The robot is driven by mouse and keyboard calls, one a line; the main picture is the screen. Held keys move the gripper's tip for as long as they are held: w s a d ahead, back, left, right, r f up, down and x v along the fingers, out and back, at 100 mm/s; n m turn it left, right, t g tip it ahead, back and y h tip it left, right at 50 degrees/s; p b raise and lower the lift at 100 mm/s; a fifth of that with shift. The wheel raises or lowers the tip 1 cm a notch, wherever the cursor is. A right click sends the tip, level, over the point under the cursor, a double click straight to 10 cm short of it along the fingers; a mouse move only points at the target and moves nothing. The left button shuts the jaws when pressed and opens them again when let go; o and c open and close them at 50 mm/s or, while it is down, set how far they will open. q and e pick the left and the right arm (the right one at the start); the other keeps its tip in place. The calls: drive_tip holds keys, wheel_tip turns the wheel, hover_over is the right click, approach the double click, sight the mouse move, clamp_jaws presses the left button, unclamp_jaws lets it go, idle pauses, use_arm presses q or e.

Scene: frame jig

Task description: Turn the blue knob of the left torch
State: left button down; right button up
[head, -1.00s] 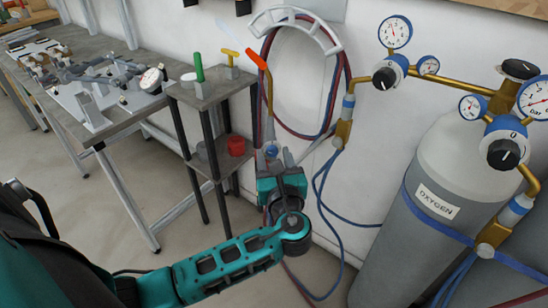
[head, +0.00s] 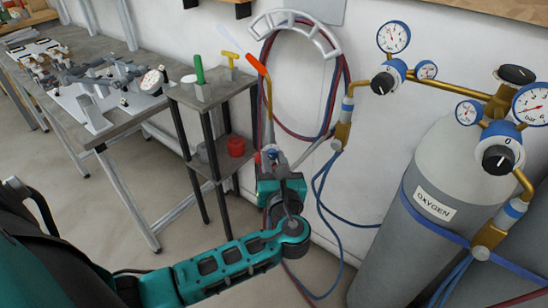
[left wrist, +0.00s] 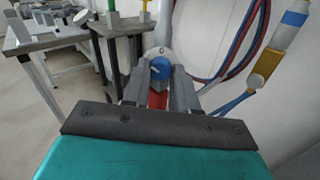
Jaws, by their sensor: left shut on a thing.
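The left torch (head: 268,98) stands upright at the wall, with an orange tip and a brass neck. A faint pale flame (head: 231,38) slants up left from its tip. Its blue knob (left wrist: 160,68) shows in the left wrist view between the fingers, in front of a pale dial ring with a "0" above it. My left gripper (head: 270,160) is shut on the knob; its fingers (left wrist: 163,90) lie on both sides of it. In the head view the fingers largely hide the knob. My right gripper is in neither view.
A small stand (head: 207,93) with a green and a yellow item is left of the torch; a red cup (head: 236,146) sits on its lower shelf. Coiled hoses (head: 345,95) hang behind. The grey oxygen cylinder (head: 400,250) with gauges stands right. A workbench (head: 110,128) is at left.

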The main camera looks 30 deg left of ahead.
use_arm(q)
drive_tip(key=shift+r+m+p, duration=0.15)
drive_tip(key=shift+m+p, duration=0.3)
drive_tip(key=shift+m, duration=0.45)
drive_tip(key=m, duration=0.3)
drive_tip(key=shift+a+m, duration=0.1)
drive_tip(key=shift+m, duration=0.2)
drive_tip(key=m, duration=0.5)
drive_tip(key=shift+m+t, duration=0.3)
drive_tip(key=shift+m, duration=0.1)
drive_tip(key=c, duration=0.9)
unclamp_jaws()
drive_tip(key=shift+o, duration=0.2)
drive_tip(key=shift+s+f, duration=0.1)
drive_tip(key=shift+f, duration=0.1)
